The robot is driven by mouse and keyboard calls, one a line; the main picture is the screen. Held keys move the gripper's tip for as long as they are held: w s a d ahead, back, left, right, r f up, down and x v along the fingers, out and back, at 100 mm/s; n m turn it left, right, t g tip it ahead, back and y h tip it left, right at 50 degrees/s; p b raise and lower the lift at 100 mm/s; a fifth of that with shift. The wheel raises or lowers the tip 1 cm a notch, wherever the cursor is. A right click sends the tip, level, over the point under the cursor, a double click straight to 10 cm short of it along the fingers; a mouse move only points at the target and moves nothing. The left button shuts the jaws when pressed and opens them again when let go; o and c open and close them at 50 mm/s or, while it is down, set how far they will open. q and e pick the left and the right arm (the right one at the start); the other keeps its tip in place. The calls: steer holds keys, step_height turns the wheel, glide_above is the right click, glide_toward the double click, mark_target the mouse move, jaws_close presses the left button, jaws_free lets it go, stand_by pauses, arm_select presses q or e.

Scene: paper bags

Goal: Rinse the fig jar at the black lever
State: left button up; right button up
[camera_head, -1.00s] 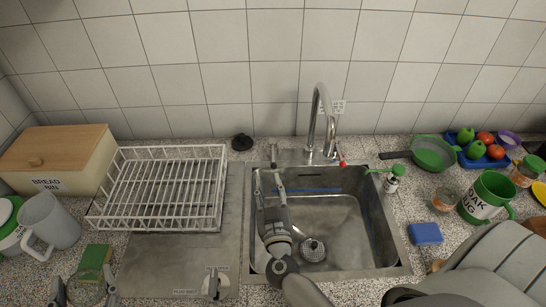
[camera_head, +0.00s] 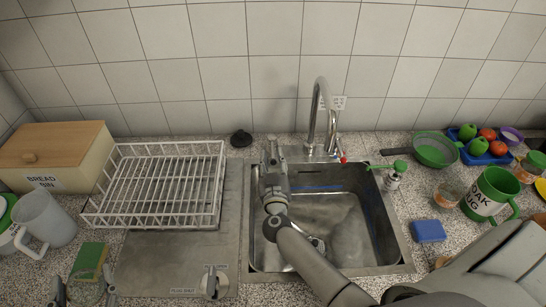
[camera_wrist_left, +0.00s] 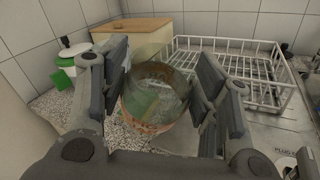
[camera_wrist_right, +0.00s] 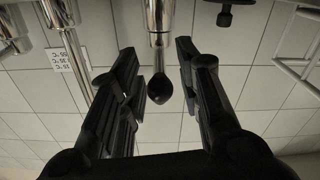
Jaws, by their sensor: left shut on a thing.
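The fig jar (camera_wrist_left: 155,100) is a clear glass jar with a reddish-brown band near its base. It is between the fingers of my left gripper (camera_wrist_left: 165,85), which is shut on it. In the head view the jar (camera_head: 86,292) is at the bottom left, partly cut off. The black lever (camera_wrist_right: 160,88) shows a dark rounded tip under a chrome stem, between the spread fingers of my right gripper (camera_wrist_right: 158,75), which is open. In the head view my right gripper (camera_head: 271,150) is at the sink's back left, left of the tap (camera_head: 318,115), and hides the lever.
The steel sink (camera_head: 350,225) lies right of the white dish rack (camera_head: 160,180). A second, red-tipped lever (camera_head: 343,159) is on the tap's right. A green sponge (camera_head: 89,260) and a grey jug (camera_head: 45,220) are at left. A blue sponge (camera_head: 428,231) lies right of the sink.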

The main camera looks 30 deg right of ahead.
steer(key=shift+w+d, duration=0.3)
steer(key=shift+w, duration=0.35)
jaws_close()
